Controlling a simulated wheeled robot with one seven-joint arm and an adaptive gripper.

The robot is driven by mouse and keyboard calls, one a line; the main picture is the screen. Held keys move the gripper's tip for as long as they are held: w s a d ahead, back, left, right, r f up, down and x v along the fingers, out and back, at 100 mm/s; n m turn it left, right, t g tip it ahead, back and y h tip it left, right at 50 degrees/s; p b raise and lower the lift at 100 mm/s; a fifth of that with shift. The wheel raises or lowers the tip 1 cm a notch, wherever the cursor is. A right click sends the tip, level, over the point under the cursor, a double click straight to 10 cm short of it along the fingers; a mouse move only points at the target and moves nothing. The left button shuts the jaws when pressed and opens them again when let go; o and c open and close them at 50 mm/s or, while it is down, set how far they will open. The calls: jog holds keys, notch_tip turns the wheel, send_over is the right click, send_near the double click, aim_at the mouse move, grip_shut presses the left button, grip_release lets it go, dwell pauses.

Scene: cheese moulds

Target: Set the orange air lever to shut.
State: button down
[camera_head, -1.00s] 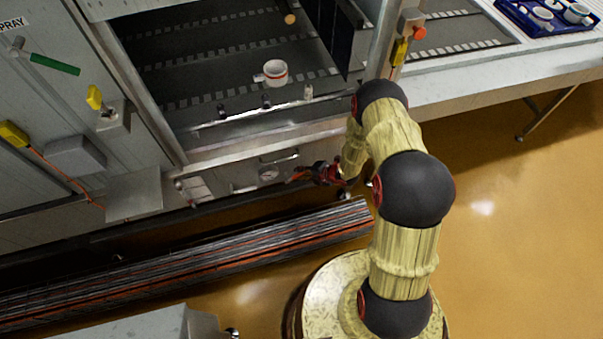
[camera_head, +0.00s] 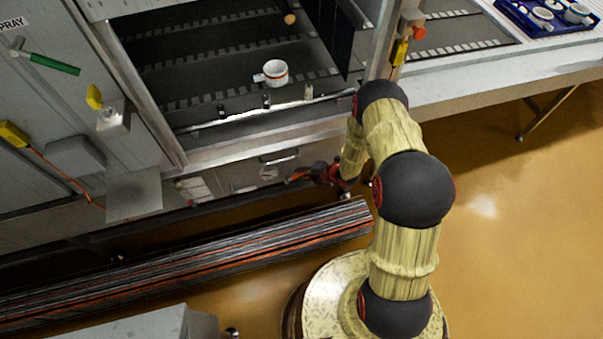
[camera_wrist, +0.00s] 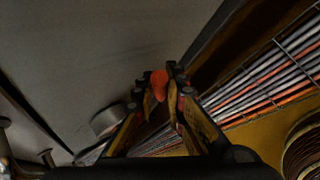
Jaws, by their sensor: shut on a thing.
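The orange air lever (camera_wrist: 159,84) shows in the wrist view between my fingertips, in front of a grey panel. In the head view a thin orange piece of the lever (camera_head: 299,176) sticks out to the left of my gripper (camera_head: 322,173), below the conveyor's front edge. In the wrist view my gripper (camera_wrist: 160,92) is closed on the lever, one finger on each side. The lever's pivot and most of its length are hidden, so its exact angle is unclear.
A cable tray (camera_head: 200,255) runs low along the machine. A white cup (camera_head: 273,73) stands on the conveyor above. Open floor (camera_head: 520,220) lies to the right.

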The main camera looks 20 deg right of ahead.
jog(key=shift+f, duration=0.1)
jog(key=f+y+b, duration=0.1)
jog(key=b, duration=0.1)
jog(key=f+m+y+b, duration=0.1)
jog(key=y+b, duration=0.1)
jog(key=d+f+m+t+y+b, duration=0.1)
jog(key=y+b, duration=0.1)
jog(key=b, duration=0.1)
jog(key=shift+f, duration=0.25)
dwell(0.5)
jog(key=c, duration=2.1)
grip_release()
jog(key=shift+c, duration=0.2)
jog(key=shift+o, duration=0.3)
